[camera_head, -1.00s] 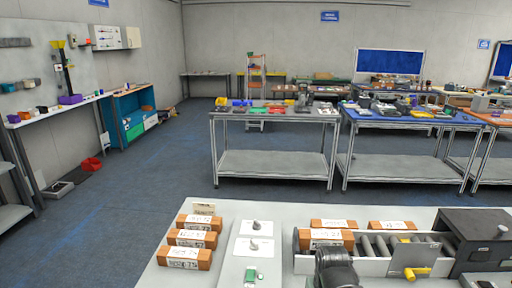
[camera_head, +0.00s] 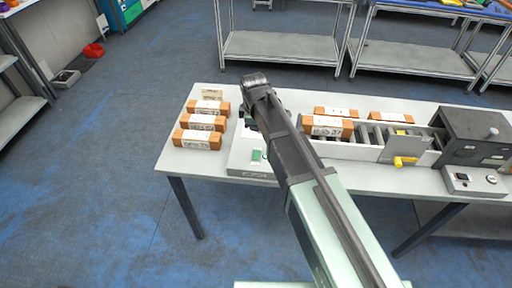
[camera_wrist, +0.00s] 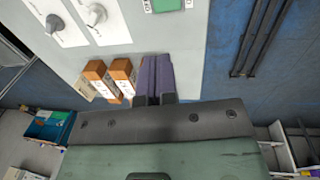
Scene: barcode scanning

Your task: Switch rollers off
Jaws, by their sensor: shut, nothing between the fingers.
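The roller conveyor (camera_head: 372,134) runs along the table, with boxes on and beside it. A small control box (camera_head: 472,181) with a dark switch and a round knob stands at its right front. A white panel (camera_head: 244,161) left of the conveyor is mostly behind my arm; its green part (camera_head: 257,155) shows. In the wrist view, two grey rotary knobs (camera_wrist: 56,23) (camera_wrist: 95,14) sit on white plates, and the green part (camera_wrist: 166,4) is at the top edge. My gripper (camera_wrist: 157,60) is shut and empty, pointing over the table area, apart from the knobs. Its fingertips are hidden in the head view.
Several orange-brown boxes with white labels (camera_head: 197,139) stand on the table (camera_head: 180,162) left of the panel. A dark housing (camera_head: 475,132) is at the conveyor's right end. A yellow handle (camera_head: 404,161) sticks out in front. The floor in front is clear.

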